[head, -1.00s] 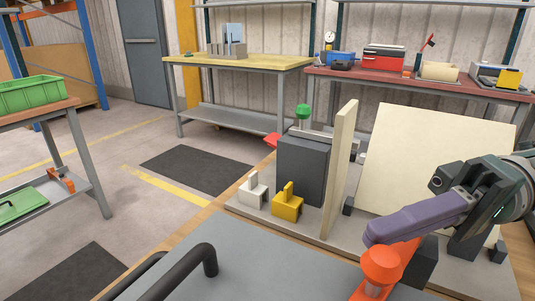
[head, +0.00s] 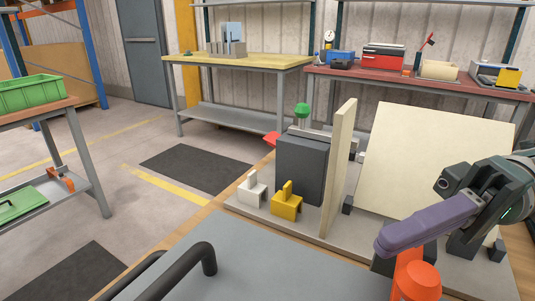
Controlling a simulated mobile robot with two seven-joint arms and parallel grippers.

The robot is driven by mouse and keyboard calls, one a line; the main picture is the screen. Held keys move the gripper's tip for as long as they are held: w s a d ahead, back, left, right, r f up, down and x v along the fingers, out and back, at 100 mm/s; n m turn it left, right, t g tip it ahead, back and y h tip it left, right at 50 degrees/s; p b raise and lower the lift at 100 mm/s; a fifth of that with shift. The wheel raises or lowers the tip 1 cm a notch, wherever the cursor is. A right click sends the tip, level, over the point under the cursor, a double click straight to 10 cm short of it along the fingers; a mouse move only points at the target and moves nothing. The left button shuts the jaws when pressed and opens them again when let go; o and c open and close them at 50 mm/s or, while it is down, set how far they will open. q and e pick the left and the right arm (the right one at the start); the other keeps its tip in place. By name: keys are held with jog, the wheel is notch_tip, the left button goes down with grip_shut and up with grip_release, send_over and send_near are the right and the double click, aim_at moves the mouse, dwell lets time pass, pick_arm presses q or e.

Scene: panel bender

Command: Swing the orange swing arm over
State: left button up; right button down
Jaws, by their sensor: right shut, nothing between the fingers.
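The orange swing arm (head: 417,280) is at the bottom right, with a rounded knob nearest me and a short upright part behind it. Its lower part is cut off by the frame edge. My right gripper (head: 387,244) reaches in from the right with its purple fingers shut and empty. The fingers lie across and above the orange arm, with their tips to the left of the knob. I cannot tell whether they touch it. My left gripper is not in view.
A cream upright panel (head: 339,168) and a large tilted cream panel (head: 438,155) stand behind the gripper. A dark grey block (head: 301,168), a yellow bracket (head: 287,205) and a white bracket (head: 252,190) sit to the left on the base plate.

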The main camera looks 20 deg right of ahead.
jog(key=shift+d+f, duration=0.15)
jog(key=shift+d, duration=0.2)
jog(key=d+b, duration=0.4)
jog(key=d, duration=0.5)
jog(key=shift+s+r+b, duration=0.3)
jog(key=shift+s+r, duration=0.1)
jog(key=shift+s, duration=0.05)
jog(key=shift+d, duration=0.1)
